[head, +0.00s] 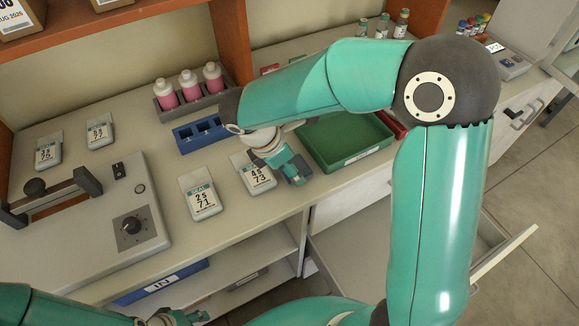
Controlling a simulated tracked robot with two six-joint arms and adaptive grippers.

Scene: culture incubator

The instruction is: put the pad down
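My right gripper (284,160) points down over the counter, beside the white card-like pack marked "4 s 73" (256,177). A small blue-grey block (297,172), which looks like the pad, is at its fingertips, at or just above the counter's front part. The fingers seem closed on it, but they partly hide it, and I cannot tell whether it touches the counter. My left gripper (182,318) is low at the bottom edge, in front of the counter and partly cut off. Its finger opening is not clear.
A green tray (345,162) lies right of the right gripper. A blue rack (199,136) and a grey rack with pink bottles (191,88) stand behind. The pack marked "2 s 71" (201,199) and a dial device (130,226) are left. An open drawer (365,245) juts out below.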

